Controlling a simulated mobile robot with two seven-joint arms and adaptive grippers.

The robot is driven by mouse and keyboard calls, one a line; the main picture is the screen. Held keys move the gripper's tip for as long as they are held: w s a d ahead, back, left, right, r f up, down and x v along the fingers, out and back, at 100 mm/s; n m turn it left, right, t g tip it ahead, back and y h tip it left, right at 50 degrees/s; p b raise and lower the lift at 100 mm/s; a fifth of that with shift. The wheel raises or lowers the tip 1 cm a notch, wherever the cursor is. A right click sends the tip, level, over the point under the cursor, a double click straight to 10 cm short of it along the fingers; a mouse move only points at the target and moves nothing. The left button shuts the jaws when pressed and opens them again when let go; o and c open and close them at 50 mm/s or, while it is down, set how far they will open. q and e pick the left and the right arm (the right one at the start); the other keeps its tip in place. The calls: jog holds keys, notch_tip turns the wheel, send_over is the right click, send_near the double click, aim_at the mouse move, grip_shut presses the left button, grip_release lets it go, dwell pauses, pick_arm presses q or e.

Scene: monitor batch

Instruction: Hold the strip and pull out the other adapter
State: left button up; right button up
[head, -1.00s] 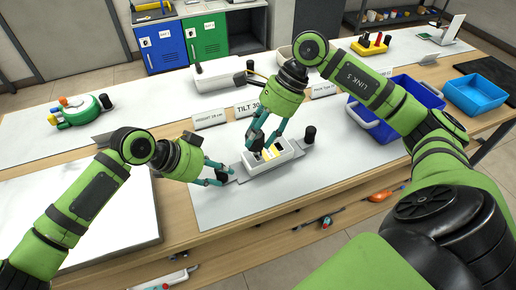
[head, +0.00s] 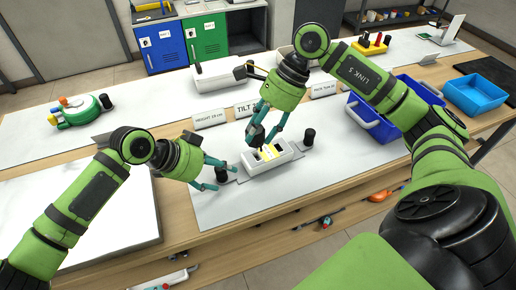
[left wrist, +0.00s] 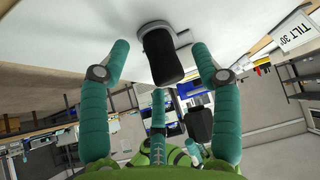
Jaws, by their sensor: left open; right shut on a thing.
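The white strip (head: 286,158) lies on the grey table mat, with yellow and black pieces in its top. My right gripper (head: 260,137) is just above the strip, shut on a dark adapter (head: 257,142) that the fingers largely hide. I cannot tell whether the adapter still touches its slot. A black upright post (head: 221,174) stands at the strip's left end; it also shows in the left wrist view (left wrist: 161,55). My left gripper (head: 218,174) is open, with its fingers on either side of that post, apart from it in the left wrist view.
Another black post (head: 309,136) stands at the strip's right end. Small signs (head: 210,118) stand behind the strip. A deep blue bin (head: 375,125) and a light blue tray (head: 475,96) are at the right. A white board (head: 75,215) lies at the left.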

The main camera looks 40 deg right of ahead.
pick_arm(q)
jog(key=v, duration=1.2)
